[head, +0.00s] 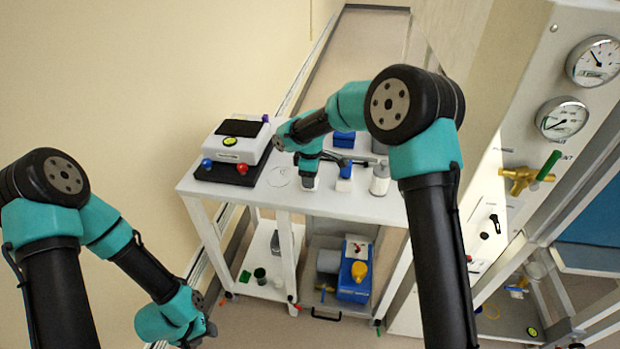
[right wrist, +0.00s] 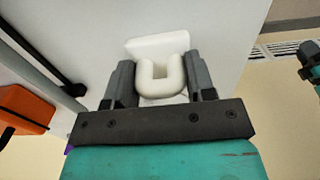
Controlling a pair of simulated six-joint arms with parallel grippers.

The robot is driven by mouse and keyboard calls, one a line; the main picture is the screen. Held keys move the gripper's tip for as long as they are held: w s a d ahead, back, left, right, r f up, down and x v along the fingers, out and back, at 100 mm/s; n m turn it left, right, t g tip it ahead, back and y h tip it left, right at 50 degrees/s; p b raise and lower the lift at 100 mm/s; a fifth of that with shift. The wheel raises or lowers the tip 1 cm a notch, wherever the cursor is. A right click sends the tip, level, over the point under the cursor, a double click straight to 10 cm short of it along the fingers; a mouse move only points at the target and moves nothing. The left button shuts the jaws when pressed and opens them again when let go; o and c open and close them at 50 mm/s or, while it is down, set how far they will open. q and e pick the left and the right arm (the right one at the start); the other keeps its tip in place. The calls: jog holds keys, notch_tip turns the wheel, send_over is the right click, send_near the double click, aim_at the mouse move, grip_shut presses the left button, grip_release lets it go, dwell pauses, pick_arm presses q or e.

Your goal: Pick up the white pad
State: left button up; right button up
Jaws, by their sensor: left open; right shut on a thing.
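The white pad (right wrist: 155,46), with a rounded U-shaped white part, is between the fingers of my right gripper (right wrist: 160,80) in the right wrist view. The fingers are shut on it. In the head view my right gripper (head: 309,172) points down over the white table, with a bit of white (head: 309,183) below it. The arm hides most of the pad there, and I cannot tell whether it touches the table. My left gripper (head: 205,332) is low at the left, away from the table, open, with no object seen in it.
The white table (head: 345,209) carries a white device (head: 233,146) on a black mat (head: 207,172) at left. A blue-and-white bottle (head: 344,178) and a grey-capped jar (head: 380,180) stand right of my right gripper. A gauge panel (head: 520,120) rises at right.

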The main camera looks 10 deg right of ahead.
jog(key=shift+r, duration=1.35)
jog(key=s+a, duration=0.1)
jog(key=s, duration=0.4)
jog(key=s+a+r, duration=0.1)
jog(key=s, duration=0.4)
jog(key=s+a+r, duration=0.1)
jog(key=s, duration=0.4)
jog(key=shift+s+a+r, duration=0.1)
jog(key=shift+s+a, duration=0.05)
jog(key=shift+s, duration=0.2)
jog(key=o, duration=0.5)
jog(key=shift+c, duration=1.3)
jog(key=shift+w, duration=0.15)
